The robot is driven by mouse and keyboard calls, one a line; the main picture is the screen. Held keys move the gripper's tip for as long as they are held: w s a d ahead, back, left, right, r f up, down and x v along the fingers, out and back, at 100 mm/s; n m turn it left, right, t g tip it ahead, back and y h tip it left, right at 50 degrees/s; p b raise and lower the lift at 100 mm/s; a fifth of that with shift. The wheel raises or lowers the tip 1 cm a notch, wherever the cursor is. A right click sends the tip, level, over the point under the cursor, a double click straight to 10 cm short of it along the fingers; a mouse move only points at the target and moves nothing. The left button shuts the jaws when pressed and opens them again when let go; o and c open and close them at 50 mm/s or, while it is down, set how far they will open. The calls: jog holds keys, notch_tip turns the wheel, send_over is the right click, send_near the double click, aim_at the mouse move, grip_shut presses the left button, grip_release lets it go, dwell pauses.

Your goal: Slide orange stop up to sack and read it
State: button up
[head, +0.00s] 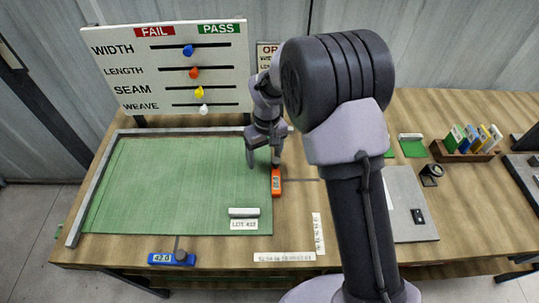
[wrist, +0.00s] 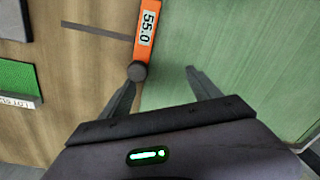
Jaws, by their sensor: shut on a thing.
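The orange stop (head: 276,183) stands upright along the right edge of the green sack (head: 170,185), which lies flat on the table. In the wrist view the orange stop (wrist: 146,35) shows a display reading 55.0 and has a dark round knob. Its side meets the green edge there, with no clear gap. My gripper (head: 264,160) is low over the sack's upper right corner, at the stop. In the wrist view my gripper (wrist: 162,80) has its fingers some way apart, with the knob at the left fingertip. The exact contact is hard to see.
A grey fence borders the sack at left and back. A blue stop (head: 172,259) reading 42.0 sits at the front edge. A board (head: 175,68) with coloured sliders stands behind. A grey plate (head: 405,200) and a wooden holder (head: 466,152) are at right.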

jog(key=shift+s+a+f, duration=0.1)
jog(key=shift+s+f, duration=0.1)
jog(key=shift+s, duration=0.15)
dwell(0.5)
jog(key=o, duration=0.5)
jog(key=c, duration=0.5)
jog(key=shift+r, duration=0.1)
jog(key=shift+w+r+p, duration=0.15)
jog(key=shift+r+p, duration=0.2)
jog(key=shift+p, duration=0.05)
jog(key=r+p, duration=0.5)
jog(key=r, duration=0.1)
jog(key=r+p, duration=0.5)
jog(key=r, duration=0.2)
jog(key=d+r+p, duration=0.1)
jog(key=r+p, duration=0.4)
jog(key=r, duration=0.1)
jog(key=shift+w+r, duration=0.25)
